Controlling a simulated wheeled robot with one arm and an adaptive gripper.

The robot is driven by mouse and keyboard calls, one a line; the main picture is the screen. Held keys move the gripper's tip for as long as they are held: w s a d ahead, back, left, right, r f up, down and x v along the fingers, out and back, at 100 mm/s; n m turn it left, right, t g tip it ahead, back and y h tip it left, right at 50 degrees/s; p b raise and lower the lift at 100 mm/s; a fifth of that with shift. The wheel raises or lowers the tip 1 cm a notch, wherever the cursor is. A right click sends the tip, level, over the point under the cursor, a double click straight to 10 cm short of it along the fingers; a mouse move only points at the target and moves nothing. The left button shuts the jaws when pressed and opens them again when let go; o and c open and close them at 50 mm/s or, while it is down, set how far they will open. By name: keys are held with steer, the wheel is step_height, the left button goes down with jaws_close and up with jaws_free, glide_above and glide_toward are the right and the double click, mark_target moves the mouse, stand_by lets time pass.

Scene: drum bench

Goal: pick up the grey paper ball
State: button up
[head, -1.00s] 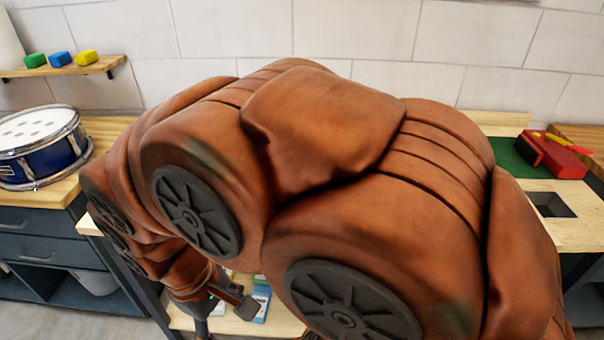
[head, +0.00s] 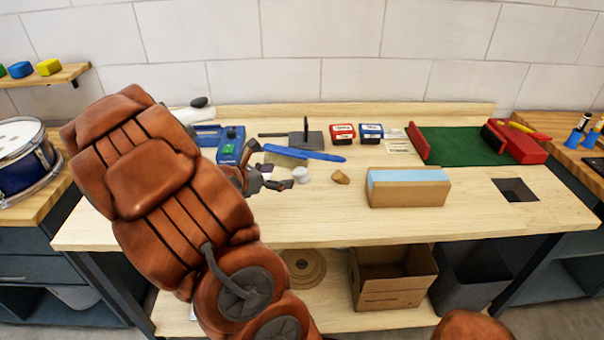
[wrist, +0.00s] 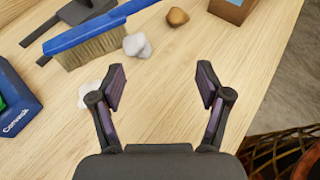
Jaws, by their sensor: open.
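The grey paper ball (wrist: 137,45) is a crumpled pale lump on the bench, beside the bristles of a blue brush (wrist: 95,35). In the head view the ball (head: 301,174) lies just right of my gripper (head: 270,173). In the wrist view my gripper (wrist: 161,70) is open and empty above the wood. The ball lies ahead of the fingertips and a little left of their middle, apart from both fingers. A second whitish lump (wrist: 91,94) lies left of the left finger, partly hidden by it.
A brown lump (head: 341,177) and a cardboard box with a blue top (head: 408,187) stand right of the ball. A dark dustpan (head: 292,138) and small boxes (head: 343,133) are behind. A blue Corvask box (wrist: 14,105) is left. The front bench strip is clear.

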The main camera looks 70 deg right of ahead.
mark_target(300, 170)
steer(key=d+f+n, duration=0.1)
steer(key=d, duration=0.1)
steer(key=w+d+f+n, duration=0.1)
steer(key=d+f+n, duration=0.1)
steer(key=d+f+n+t+h, duration=0.1)
steer(key=d+n, duration=0.1)
steer(key=shift+w+d+f, duration=0.1)
steer(key=shift+w+f, duration=0.05)
steer(key=shift+f, duration=0.15)
steer(key=shift+p+x, duration=1.55)
steer(key=shift+x, duration=2.4)
steer(key=shift+w+f, duration=0.1)
steer(key=shift+w, duration=0.1)
steer(key=shift+c, duration=0.2)
steer(key=c, duration=0.8)
